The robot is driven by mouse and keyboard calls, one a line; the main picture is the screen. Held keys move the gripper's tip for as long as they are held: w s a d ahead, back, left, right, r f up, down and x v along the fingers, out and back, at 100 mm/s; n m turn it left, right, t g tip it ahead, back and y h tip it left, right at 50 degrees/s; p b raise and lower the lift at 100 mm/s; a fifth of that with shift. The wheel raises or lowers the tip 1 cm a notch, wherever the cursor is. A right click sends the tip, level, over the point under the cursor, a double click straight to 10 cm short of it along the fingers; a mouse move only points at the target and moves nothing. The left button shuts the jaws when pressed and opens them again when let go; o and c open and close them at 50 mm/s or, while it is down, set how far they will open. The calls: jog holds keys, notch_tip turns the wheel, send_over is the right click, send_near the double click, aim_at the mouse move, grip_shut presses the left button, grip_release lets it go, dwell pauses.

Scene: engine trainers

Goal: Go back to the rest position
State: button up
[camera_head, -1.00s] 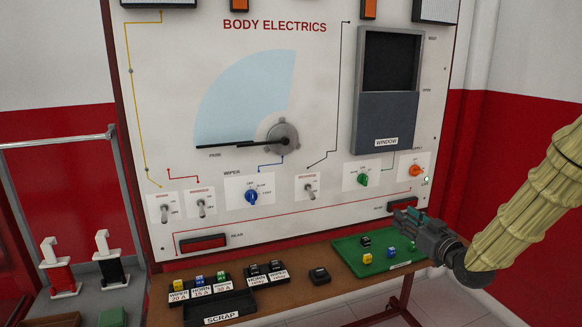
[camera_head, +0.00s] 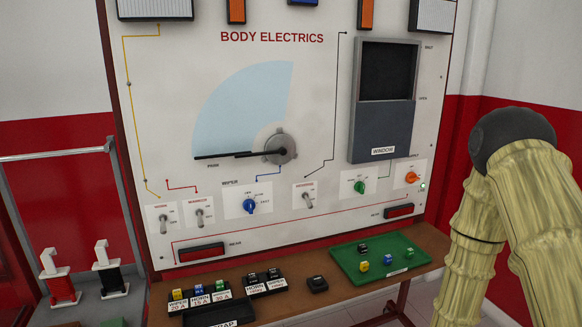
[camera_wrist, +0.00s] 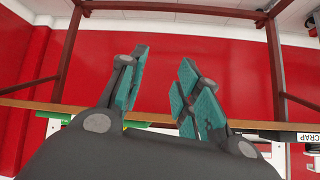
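My gripper (camera_wrist: 157,95) shows in the wrist view with its teal-padded fingers spread apart and nothing between them. It is out of the head view, where only my bent arm shows at the right. In the wrist view the fingers point toward a red wall, with a table edge running across behind them. The BODY ELECTRICS panel (camera_head: 330,95) stands upright in the head view. Its orange knob (camera_head: 412,177) has a lit green lamp (camera_head: 422,186) beside it.
A wooden bench (camera_head: 330,293) runs below the panel. A metal rail frame (camera_head: 60,152) stands at the left.

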jog(key=s+a+f+g+p, duration=0.1)
jog(key=s+f+g, duration=0.2)
jog(key=s, duration=0.8)
jog(key=s+f+g+h+p, duration=0.1)
jog(key=s+f+g, duration=0.2)
jog(key=s, duration=0.8)
jog(key=s+a+f+m+g+h+p, duration=0.1)
jog(key=s+f, duration=0.5)
jog(key=s, duration=0.6)
jog(key=shift+a+f+g, duration=0.15)
jog(key=shift+a+g, duration=0.2)
jog(key=shift+g, duration=0.55)
jog(key=shift+o, duration=0.3)
